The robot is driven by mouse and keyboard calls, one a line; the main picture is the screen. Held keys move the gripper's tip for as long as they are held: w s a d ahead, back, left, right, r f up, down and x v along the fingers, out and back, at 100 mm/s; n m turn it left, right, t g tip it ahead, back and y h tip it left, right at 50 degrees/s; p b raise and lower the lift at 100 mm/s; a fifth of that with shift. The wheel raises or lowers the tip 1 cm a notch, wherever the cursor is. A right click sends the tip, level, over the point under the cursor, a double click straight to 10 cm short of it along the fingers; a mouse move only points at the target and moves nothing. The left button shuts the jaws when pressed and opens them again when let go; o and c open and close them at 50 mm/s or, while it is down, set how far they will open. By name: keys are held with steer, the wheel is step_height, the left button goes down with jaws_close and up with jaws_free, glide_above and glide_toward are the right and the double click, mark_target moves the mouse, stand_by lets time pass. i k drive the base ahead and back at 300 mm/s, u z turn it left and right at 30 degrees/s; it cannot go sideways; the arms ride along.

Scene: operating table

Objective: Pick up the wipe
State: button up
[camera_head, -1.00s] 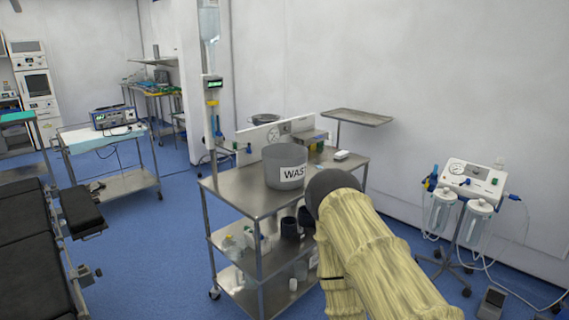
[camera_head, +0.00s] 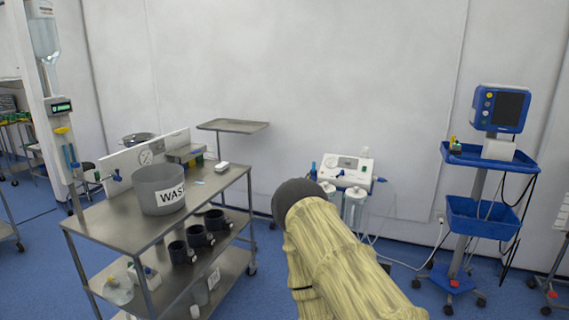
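I cannot make out a wipe for certain. A small light-blue flat patch (camera_head: 200,182) lies on the steel cart's top (camera_head: 118,222), right of the grey waste bin (camera_head: 150,192). A small white box (camera_head: 222,167) lies near it, toward the cart's far right corner. Both are too small to identify surely. My arm, in a pale yellow cover with a dark grey rounded end, reaches in from the bottom, right of the cart. My gripper itself does not show.
Dark cups (camera_head: 196,237) stand on the cart's middle shelf. A raised steel tray (camera_head: 233,126) stands behind it. A suction unit (camera_head: 345,172) is by the wall, and a monitor stand (camera_head: 490,160) at right. Blue floor shows between arm and cart.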

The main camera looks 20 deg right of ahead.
mark_target(222, 166)
steer(key=z, duration=0.9)
steer(key=i, duration=1.05)
steer(key=z, duration=0.55)
steer(key=i, duration=1.45)
steer(key=u, duration=1.25)
steer(key=i, duration=0.75)
steer(key=u, duration=0.95)
